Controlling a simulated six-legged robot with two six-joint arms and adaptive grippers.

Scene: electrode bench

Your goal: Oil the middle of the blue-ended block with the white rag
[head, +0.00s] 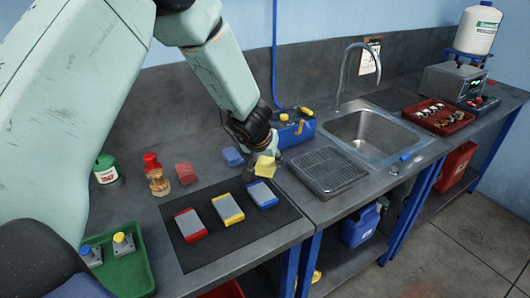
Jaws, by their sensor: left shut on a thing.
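The blue-ended block (262,194), grey in the middle with blue ends, lies at the right of the black mat (246,229). A yellow-ended block (228,208) and a red-ended block (190,226) lie to its left on the mat. My left gripper (264,158) is shut on a small yellow, cloth-like piece (265,168), held just behind and above the blue-ended block, apart from it as far as I can tell. I see no clearly white rag. My right gripper is not in view.
Behind the mat are a red pad (185,173), a blue pad (232,157), a brown jar (159,183) and a green-white can (106,169). A green tray (133,276) stands front left. A blue toolbox (297,132), drain grate (328,172) and sink (362,131) lie right.

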